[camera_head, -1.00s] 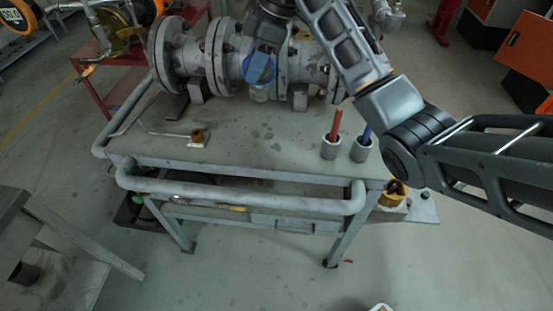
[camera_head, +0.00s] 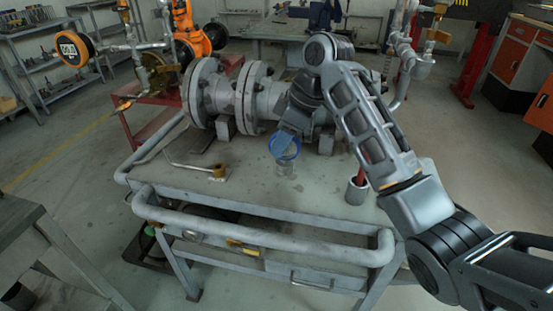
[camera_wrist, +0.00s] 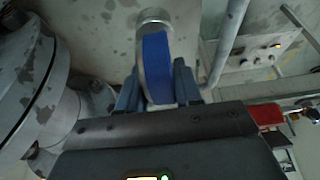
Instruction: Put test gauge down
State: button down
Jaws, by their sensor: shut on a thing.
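The test gauge (camera_head: 284,146) has a blue round rim with a pale, clear-looking part under it. My gripper (camera_head: 288,131) is shut on it and holds it over the grey table (camera_head: 260,195), in front of the flanged valve body (camera_head: 232,95). Whether the bottom of the gauge touches the table top I cannot tell. In the wrist view the gauge (camera_wrist: 157,65) shows as a blue band with a silver edge between the fingers (camera_wrist: 157,90). Its face is hidden there.
An L-shaped tool (camera_head: 198,169) lies on the table's left part. A grey cup (camera_head: 357,190) with a red stick stands right of the gauge, close to my arm. A pipe rail (camera_head: 255,240) runs along the front edge.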

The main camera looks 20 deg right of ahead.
aim_at(276, 161)
jog(key=shift+w+a+f, duration=0.25)
jog(key=shift+a+f, duration=0.1)
jog(key=shift+a, duration=0.25)
jog(key=shift+f, duration=2)
jog(key=shift+f, duration=0.15)
jog(key=c, duration=0.8)
grip_release()
jog(key=shift+o, duration=0.2)
jog(key=p+v, duration=0.1)
jog(key=v, duration=1.1)
jog(key=shift+a+r, duration=0.15)
jog(key=shift+r, duration=0.05)
jog(key=shift+f, duration=0.1)
